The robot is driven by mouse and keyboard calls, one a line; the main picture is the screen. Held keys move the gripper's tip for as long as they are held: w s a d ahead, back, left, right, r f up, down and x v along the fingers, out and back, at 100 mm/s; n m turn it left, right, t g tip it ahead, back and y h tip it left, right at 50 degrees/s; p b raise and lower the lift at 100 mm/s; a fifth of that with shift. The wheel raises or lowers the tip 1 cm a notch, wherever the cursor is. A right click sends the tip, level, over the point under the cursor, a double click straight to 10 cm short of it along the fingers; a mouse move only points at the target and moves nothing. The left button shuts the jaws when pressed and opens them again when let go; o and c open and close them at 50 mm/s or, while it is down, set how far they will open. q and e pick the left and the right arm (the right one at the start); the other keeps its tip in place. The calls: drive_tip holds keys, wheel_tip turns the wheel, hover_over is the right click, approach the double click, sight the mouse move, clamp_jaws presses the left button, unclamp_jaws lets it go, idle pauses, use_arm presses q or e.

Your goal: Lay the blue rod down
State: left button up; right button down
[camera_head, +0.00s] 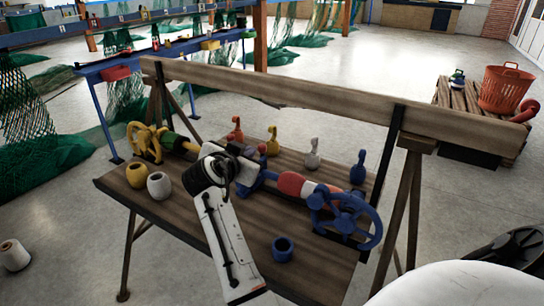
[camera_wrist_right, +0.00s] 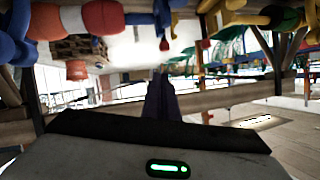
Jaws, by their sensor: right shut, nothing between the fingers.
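The blue rod (camera_head: 291,184), with red and white bands and a blue handwheel (camera_head: 345,214) at its right end, lies roughly level along the right half of the wooden bench (camera_head: 190,198). Its left end is partly hidden by my right gripper (camera_head: 245,155). That gripper is shut and empty, close to the rod's left end; I cannot tell whether they touch. In the right wrist view, the closed dark fingers (camera_wrist_right: 162,98) show apart from the banded rod (camera_wrist_right: 103,16) along the top edge. My left gripper is not in view.
A yellow-wheeled rod (camera_head: 146,142) lies at the bench's left. Red, yellow, white and blue pegs (camera_head: 312,153) stand behind; yellow, white and blue cups (camera_head: 282,249) stand in front. A long beam (camera_head: 270,88) crosses behind. An orange basket (camera_head: 505,90) stands back right.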

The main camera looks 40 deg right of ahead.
use_arm(q)
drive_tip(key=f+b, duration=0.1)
drive_tip(key=b, duration=0.1)
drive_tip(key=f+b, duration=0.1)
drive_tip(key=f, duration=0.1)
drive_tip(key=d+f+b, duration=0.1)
drive_tip(key=b, duration=0.1)
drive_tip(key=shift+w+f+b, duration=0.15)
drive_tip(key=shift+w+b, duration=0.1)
drive_tip(key=shift+b, duration=0.1)
use_arm(e)
drive_tip(key=w+d+f+m+g, duration=0.1)
drive_tip(key=w+d+f+m, duration=0.1)
drive_tip(key=d+f, duration=0.5)
drive_tip(key=shift+w+d+f+g, duration=0.25)
drive_tip(key=shift+w+d, duration=0.25)
drive_tip(key=shift+d, duration=0.35)
